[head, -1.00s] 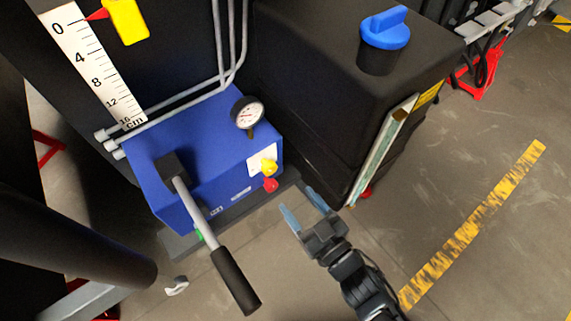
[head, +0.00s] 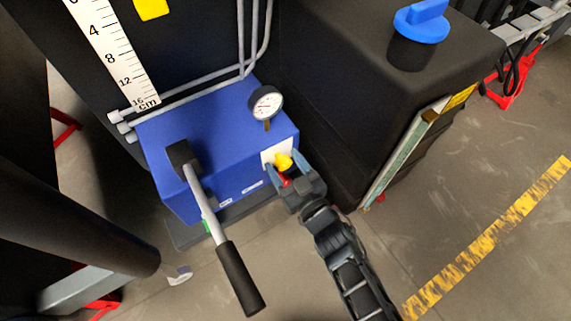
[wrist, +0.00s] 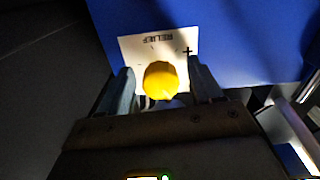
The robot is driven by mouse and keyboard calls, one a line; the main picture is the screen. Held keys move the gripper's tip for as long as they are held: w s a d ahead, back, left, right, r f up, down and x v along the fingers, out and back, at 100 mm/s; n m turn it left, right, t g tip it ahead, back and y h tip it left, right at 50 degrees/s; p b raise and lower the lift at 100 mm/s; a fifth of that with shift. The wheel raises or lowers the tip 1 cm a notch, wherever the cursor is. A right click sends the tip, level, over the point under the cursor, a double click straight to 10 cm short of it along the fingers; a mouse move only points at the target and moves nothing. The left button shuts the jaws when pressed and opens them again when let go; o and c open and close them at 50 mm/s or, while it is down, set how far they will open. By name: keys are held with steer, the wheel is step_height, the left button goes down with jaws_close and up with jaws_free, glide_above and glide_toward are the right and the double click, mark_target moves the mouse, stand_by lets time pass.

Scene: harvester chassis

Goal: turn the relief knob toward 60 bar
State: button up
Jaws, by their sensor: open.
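The yellow relief knob (head: 283,161) sits on the front face of the blue pump block (head: 213,140). My gripper (head: 284,175) is open, with one finger on each side of the knob. The fingers (wrist: 160,84) show gaps to the knob in the wrist view. The red knob (head: 286,181) below is partly hidden by my gripper. The round pressure gauge (head: 266,103) stands on top of the block; its reading is too small to tell.
A pump lever with a black grip (head: 240,278) slants out left of my gripper. A black tank with a blue cap (head: 421,20) stands close on the right. A white cm scale (head: 112,52) is at upper left. Open floor lies at lower right.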

steer(key=c, duration=1)
steer(key=shift+c, duration=0.2)
steer(key=shift+n, duration=0.4)
steer(key=n+b, duration=0.1)
steer(key=n, duration=0.2)
steer(key=shift+f+n, duration=0.1)
steer(key=shift+n, duration=0.2)
steer(key=shift+d+n+b, duration=0.1)
steer(key=shift+n+b, duration=0.8)
steer(key=shift+n, duration=1.3)
